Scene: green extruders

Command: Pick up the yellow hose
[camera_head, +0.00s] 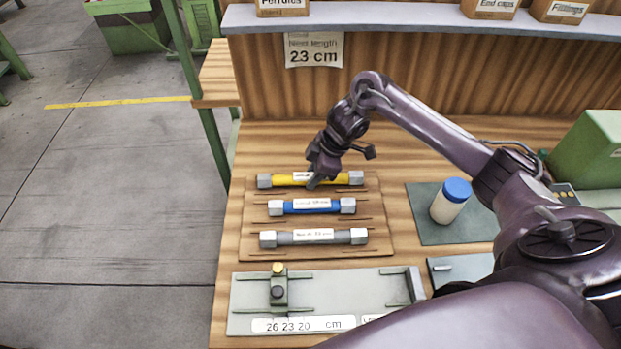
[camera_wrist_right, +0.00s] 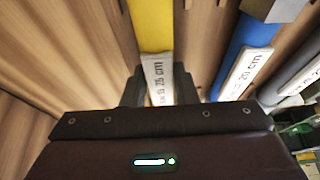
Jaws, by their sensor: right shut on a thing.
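The yellow hose (camera_head: 330,179) has grey metal end fittings and a white label, and lies on the wooden rack at the back, above the blue hose in the head view. My right gripper (camera_head: 313,180) is down at its middle. In the right wrist view the yellow hose (camera_wrist_right: 152,25) runs between the two dark fingers (camera_wrist_right: 158,88), which are shut around its white label. The hose still appears to sit at its place on the rack. My left gripper is not in view.
A blue hose (camera_head: 290,206) and a grey hose (camera_head: 345,237) lie parallel in front on the same rack (camera_head: 380,215). A measuring fixture (camera_head: 340,290) is nearer. A blue-capped jar (camera_head: 449,203) stands on a mat to the right. A sign on the wooden back panel reads 23 cm.

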